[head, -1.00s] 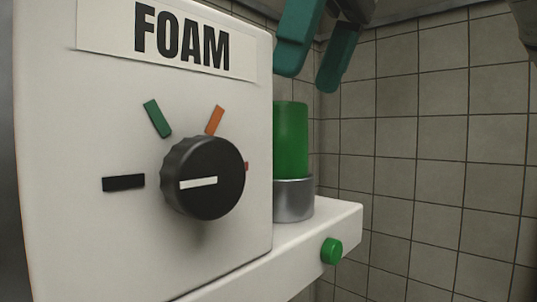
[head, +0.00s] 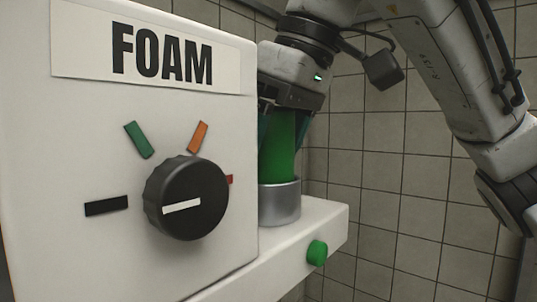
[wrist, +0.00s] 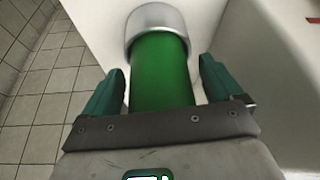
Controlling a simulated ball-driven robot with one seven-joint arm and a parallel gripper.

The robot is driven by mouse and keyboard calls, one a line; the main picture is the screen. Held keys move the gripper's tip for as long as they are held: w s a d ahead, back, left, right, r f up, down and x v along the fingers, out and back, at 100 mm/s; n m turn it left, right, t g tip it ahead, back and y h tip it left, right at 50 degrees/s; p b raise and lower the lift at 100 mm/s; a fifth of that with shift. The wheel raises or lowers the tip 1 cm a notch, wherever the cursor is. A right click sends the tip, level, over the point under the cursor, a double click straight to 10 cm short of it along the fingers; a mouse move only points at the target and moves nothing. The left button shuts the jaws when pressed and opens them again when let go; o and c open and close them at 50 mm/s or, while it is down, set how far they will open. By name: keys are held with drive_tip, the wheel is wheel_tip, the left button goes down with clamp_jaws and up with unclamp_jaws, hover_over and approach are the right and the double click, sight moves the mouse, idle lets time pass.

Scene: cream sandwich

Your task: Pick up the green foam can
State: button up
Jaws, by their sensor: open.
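The green foam can (head: 281,150) stands upright in a grey metal cup (head: 279,203) on the white ledge beside the FOAM machine. My gripper (head: 283,135) is over the can from above, open, with one teal finger on each side of it. In the wrist view the can (wrist: 161,72) lies between the two fingers of my gripper (wrist: 162,82), with a gap showing on each side. The metal cup (wrist: 156,18) is beyond the fingertips. The can's upper end is hidden by the gripper body.
The white FOAM machine (head: 95,240) stands close at the left, with a black dial (head: 187,198) whose white mark points left. A green button (head: 317,252) is on the ledge's front (head: 325,222). A tiled wall (head: 400,240) is behind; the space right of the ledge is free.

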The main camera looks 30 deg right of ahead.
drive_tip(key=c, duration=1.4)
